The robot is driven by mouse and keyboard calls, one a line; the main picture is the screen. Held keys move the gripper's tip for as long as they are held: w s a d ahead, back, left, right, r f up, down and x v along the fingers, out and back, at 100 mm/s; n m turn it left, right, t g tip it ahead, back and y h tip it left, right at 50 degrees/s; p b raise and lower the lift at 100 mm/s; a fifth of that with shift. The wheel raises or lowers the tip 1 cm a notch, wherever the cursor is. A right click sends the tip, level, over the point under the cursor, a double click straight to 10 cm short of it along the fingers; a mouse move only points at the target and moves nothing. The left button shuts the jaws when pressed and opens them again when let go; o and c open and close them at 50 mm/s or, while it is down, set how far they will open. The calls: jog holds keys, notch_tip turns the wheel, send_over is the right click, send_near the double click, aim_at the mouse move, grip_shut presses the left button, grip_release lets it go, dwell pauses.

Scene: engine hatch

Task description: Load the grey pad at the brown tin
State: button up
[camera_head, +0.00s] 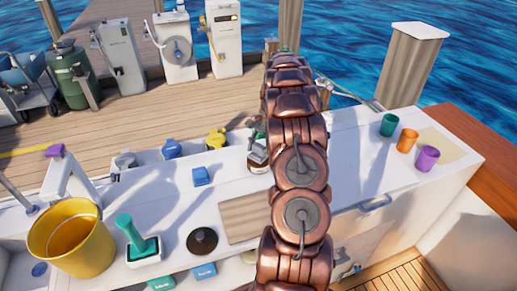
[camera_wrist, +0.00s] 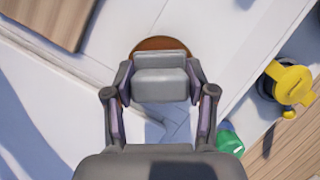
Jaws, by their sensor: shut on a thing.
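In the wrist view my gripper (camera_wrist: 160,88) is shut on the grey pad (camera_wrist: 160,82), a small block between its two fingers. The brown tin (camera_wrist: 158,43) shows as a round brown rim just beyond the pad, partly hidden by it. I cannot tell whether pad and tin touch. In the head view my arm crosses the middle of the white counter, and my gripper (camera_head: 258,150) is only partly visible beside the arm at the counter's back. The tin is not clear there.
A yellow-topped container (camera_wrist: 288,85) and a green thing (camera_wrist: 229,138) are close to the right of my gripper. A wooden board (camera_head: 242,218), black disc (camera_head: 202,241), blue block (camera_head: 200,176) and yellow bucket (camera_head: 72,240) are on the counter. Cups (camera_head: 407,140) stand at the right.

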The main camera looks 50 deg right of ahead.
aim_at(258, 145)
jog(key=shift+f+b, duration=0.3)
jog(key=shift+f, duration=0.2)
dwell(1.6)
jog(key=shift+r, duration=0.15)
jog(key=shift+r+p, duration=0.65)
jog(key=shift+r, duration=2.8)
